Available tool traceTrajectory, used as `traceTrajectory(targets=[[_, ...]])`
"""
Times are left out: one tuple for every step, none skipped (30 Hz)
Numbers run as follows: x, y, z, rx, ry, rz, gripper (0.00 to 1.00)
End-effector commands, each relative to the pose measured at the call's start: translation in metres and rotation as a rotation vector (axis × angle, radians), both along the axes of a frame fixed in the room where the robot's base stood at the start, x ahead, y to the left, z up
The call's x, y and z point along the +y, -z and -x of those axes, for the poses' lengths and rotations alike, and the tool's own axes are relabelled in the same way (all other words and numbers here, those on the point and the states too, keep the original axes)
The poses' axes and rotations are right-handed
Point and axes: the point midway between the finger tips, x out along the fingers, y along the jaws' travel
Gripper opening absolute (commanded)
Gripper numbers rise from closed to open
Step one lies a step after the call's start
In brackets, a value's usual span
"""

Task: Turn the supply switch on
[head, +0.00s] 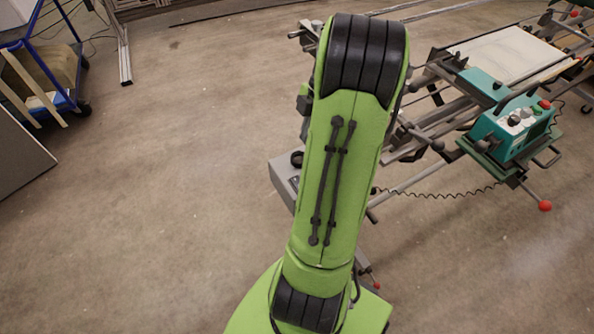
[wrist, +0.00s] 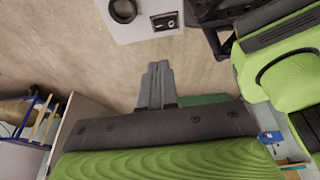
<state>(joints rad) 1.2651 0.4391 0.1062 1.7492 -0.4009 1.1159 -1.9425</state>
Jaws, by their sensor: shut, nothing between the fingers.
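A pale grey box (wrist: 143,29) is at the top of the wrist view. On its face are a round black ring or knob (wrist: 123,10) and a small dark plate with a light fitting (wrist: 165,21), which may be the supply switch; its setting is too small to tell. My gripper (wrist: 157,66) is shut and empty, its fingertips below the box in the picture and apart from it. In the head view the grey box (head: 283,182) shows partly beside my green arm, which hides my gripper and part of the box.
A knitting-machine-like frame with rails (head: 400,180) stands behind and right of my arm. A teal unit (head: 508,130) with knobs and a coiled cable (head: 440,193) sits at the right. A blue cart (head: 62,100) stands at the far left. Floor between is clear.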

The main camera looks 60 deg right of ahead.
Motion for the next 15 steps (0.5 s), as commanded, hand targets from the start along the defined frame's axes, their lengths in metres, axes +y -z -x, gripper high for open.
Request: traceTrajectory(targets=[[0.000, 0.000, 0.000, 0.000, 0.001, 0.000, 0.00], [0.000, 0.000, 0.000, 0.001, 0.001, 0.001, 0.00], [0.000, 0.000, 0.000, 0.001, 0.001, 0.001, 0.00], [0.001, 0.000, 0.000, 0.001, 0.002, 0.001, 0.00], [0.001, 0.002, 0.000, 0.001, 0.002, -0.001, 0.00], [0.002, 0.005, -0.001, 0.001, 0.002, -0.001, 0.00], [0.003, 0.009, -0.001, 0.001, 0.002, -0.001, 0.00], [0.004, 0.013, -0.002, 0.001, 0.001, -0.001, 0.00], [0.006, 0.021, -0.003, 0.002, -0.001, -0.003, 0.00], [0.008, 0.027, -0.004, 0.002, 0.000, -0.002, 0.00], [0.010, 0.034, -0.005, 0.002, 0.000, -0.003, 0.00], [0.012, 0.043, -0.006, 0.002, 0.000, -0.002, 0.00], [0.014, 0.049, -0.006, 0.002, 0.000, -0.003, 0.00], [0.015, 0.056, -0.007, 0.002, 0.000, -0.002, 0.00], [0.018, 0.064, -0.008, 0.003, 0.001, -0.002, 0.00]])
